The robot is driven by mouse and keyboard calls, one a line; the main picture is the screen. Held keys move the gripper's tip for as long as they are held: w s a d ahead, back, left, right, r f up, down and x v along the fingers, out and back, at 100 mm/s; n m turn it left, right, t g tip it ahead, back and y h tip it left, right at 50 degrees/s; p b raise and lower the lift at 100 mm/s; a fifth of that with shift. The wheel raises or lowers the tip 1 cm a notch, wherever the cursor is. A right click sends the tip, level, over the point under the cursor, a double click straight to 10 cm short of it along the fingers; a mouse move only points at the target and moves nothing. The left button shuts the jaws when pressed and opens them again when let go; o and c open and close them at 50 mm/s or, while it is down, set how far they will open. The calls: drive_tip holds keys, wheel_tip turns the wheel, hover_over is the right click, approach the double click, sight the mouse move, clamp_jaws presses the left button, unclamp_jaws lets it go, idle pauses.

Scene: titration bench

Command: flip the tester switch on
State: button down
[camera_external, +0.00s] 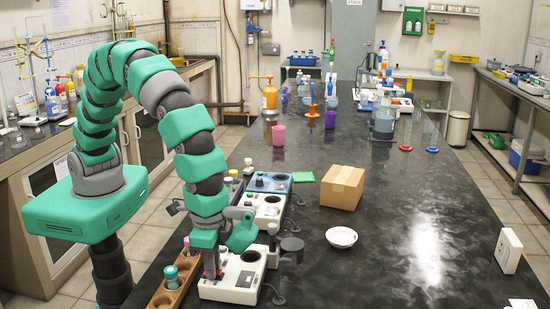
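A white tester (234,284) with a dark round well stands on the near left part of the black bench. My gripper (212,273) points down at the tester's left side, with a small red part showing at its tip. It is touching the tester or just above it; I cannot tell which. The finger gap is too small and covered to read. The tester's switch cannot be made out; my gripper and arm cover part of the tester's top left.
Behind it stand another white device (268,208) and a blue one (270,184). A wooden rack (160,300) with vials is close on the left. A cardboard box (342,187) and a white bowl (341,237) stand to the right. The bench's right side is mostly clear.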

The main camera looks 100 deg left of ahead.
drive_tip(key=shift+w+f+g+p, duration=0.1)
drive_tip(key=shift+w+g+p, duration=0.25)
drive_tip(key=shift+g, duration=0.65)
drive_tip(key=shift+w+g+p, duration=0.25)
drive_tip(key=shift+g+p, duration=0.15)
drive_tip(key=shift+g, duration=0.6)
drive_tip(key=shift+f+g, duration=0.1)
drive_tip(key=shift+g, duration=0.2)
drive_tip(key=c, duration=1.3)
unclamp_jaws()
